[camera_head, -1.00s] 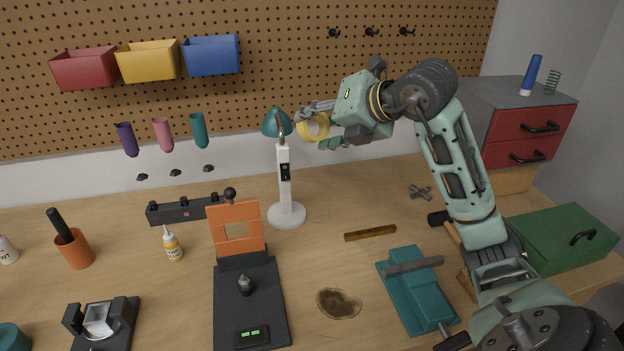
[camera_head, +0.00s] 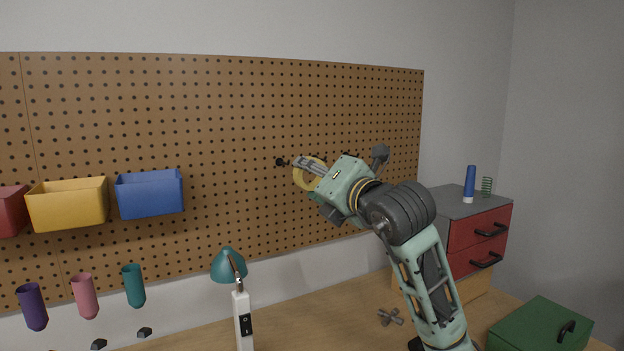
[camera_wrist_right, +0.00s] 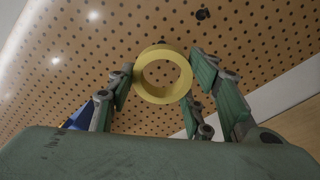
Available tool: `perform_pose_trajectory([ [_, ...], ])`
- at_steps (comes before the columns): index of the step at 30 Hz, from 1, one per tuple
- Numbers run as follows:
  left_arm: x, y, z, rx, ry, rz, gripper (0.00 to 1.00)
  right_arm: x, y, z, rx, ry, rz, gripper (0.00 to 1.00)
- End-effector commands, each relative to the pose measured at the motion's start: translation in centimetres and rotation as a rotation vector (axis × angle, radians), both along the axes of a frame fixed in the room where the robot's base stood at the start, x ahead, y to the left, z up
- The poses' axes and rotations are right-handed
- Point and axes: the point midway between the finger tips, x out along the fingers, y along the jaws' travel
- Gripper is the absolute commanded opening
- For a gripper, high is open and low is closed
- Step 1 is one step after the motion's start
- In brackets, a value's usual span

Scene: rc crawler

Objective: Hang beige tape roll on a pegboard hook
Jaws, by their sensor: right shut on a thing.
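The beige tape roll (camera_head: 298,177) looks yellowish and is held in my right gripper (camera_head: 312,170), in front of the pegboard (camera_head: 250,120). In the right wrist view the roll (camera_wrist_right: 163,97) stands between the two green fingers with its round hole open to the camera. A black pegboard hook (camera_head: 280,162) shows just left of the roll and the gripper in the head view. A dark hook (camera_wrist_right: 202,14) also shows above the roll in the wrist view. The roll appears apart from the hooks. Other hooks are hidden behind my right gripper and arm. My left gripper is not in view.
Red, yellow (camera_head: 68,208) and blue (camera_head: 150,193) bins hang on the board at left. A teal lamp (camera_head: 229,266) stands below. A red drawer cabinet (camera_head: 478,240) and a green box (camera_head: 540,325) are at right. The board above the gripper is clear.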

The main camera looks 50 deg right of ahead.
Motion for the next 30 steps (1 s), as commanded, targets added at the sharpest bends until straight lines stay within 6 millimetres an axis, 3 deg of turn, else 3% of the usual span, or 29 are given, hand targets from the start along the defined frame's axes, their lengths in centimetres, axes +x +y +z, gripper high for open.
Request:
perform_pose_trajectory([
  [3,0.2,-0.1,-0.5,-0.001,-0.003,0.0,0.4,-0.1,0.0,-0.1,0.002,-0.003,0.002,0.25],
  [13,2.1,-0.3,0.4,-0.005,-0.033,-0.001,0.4,2.1,-0.7,0.0,0.004,0.001,0.002,0.25],
  [30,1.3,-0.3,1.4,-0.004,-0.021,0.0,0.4,5.9,-1.9,0.1,0.004,0.0,0.003,0.25],
])
